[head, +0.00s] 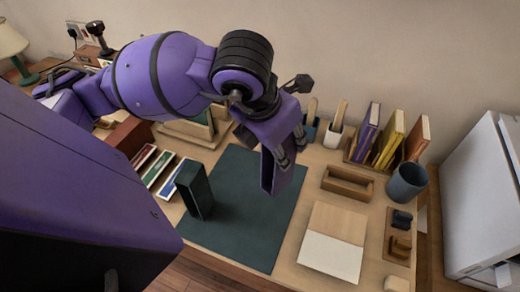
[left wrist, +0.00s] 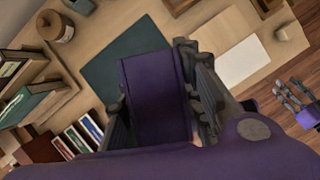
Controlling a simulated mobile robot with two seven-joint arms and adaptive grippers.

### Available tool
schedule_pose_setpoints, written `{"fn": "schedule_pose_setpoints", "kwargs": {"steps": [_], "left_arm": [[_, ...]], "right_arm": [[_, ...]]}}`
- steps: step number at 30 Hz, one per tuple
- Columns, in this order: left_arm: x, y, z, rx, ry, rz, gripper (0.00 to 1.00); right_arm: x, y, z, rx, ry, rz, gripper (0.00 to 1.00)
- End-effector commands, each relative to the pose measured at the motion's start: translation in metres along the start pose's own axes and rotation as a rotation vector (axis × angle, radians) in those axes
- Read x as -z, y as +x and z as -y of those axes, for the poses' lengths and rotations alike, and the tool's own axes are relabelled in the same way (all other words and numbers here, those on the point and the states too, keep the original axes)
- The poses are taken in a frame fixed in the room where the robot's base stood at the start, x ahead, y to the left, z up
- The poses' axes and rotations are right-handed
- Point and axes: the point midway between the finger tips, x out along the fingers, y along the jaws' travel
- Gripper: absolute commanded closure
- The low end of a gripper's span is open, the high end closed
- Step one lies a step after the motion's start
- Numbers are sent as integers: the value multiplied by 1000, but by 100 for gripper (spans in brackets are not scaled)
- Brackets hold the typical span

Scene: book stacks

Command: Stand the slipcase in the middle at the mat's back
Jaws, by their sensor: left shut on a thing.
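The purple slipcase (head: 270,176) is in my left gripper (head: 286,152), which is shut on it. It hangs roughly upright over the right part of the dark green mat (head: 240,240); its clearance from the mat is hard to judge. In the left wrist view the slipcase (left wrist: 155,95) lies between the fingers, with the mat (left wrist: 112,55) beyond. A dark green upright box (head: 195,192) stands on the mat's left part. The arm hides some of the mat's back. What seems to be my right gripper (left wrist: 298,98) shows small over the floor in the left wrist view.
Flat books (head: 158,170) lie left of the mat. The mat's front middle is clear.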

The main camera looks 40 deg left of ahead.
Motion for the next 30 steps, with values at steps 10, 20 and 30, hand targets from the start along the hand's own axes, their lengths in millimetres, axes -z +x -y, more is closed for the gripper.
{"fn": "schedule_pose_setpoints", "kwargs": {"steps": [10,20,30], "left_arm": [[-13,31,-54,-17,-42,-5,94],[-18,89,-109,-13,-36,-4,94],[-17,114,-126,-11,-33,-3,94]], "right_arm": [[15,-2,0,-1,3,-21,59],[2,-9,-3,-3,2,6,59],[7,-9,-2,1,-2,-1,59]]}}
